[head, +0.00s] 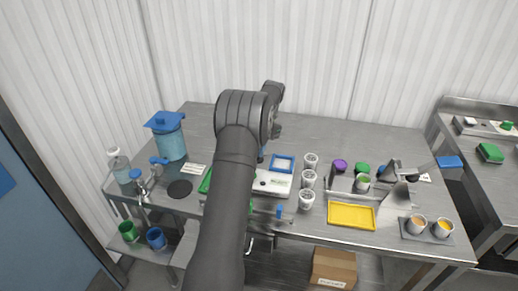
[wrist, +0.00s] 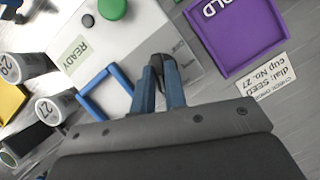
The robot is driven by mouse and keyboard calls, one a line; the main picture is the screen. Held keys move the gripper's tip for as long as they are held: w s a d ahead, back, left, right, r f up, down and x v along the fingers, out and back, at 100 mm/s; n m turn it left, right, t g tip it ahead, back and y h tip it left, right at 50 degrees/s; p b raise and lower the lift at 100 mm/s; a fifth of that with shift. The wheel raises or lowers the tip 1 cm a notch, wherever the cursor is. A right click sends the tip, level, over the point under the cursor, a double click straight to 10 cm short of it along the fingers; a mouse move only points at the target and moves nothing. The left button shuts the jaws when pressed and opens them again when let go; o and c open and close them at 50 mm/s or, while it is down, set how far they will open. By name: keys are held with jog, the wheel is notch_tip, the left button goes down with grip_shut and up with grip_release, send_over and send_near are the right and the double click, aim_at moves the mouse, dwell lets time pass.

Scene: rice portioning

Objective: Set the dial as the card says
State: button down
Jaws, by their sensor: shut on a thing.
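The dial (wrist: 156,62) is a dark knob on the white device (wrist: 120,40), which has a READY panel and a green button (wrist: 112,8). My gripper (wrist: 161,72) has its two blue fingers closed on the dial from both sides. The marks around the dial are too small or hidden to read. The card (wrist: 263,82) lies at right in the wrist view, upside down, and reads "dial: SEED" and "cup No. 27".
A blue square frame (wrist: 82,88) is next to the device. White cups numbered 29 (wrist: 12,68) and 27 (wrist: 50,108) stand at left. A purple HOLD tray (wrist: 268,55) lies near the card. A yellow tray (head: 352,226) is at the table's front.

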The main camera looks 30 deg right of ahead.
jog(key=c, duration=1.5)
grip_release()
jog(key=shift+o, duration=0.2)
jog(key=shift+r, duration=0.15)
jog(key=v, duration=0.7)
jog(key=shift+d, duration=0.1)
jog(key=x, duration=0.7)
jog(key=shift+n, duration=0.4)
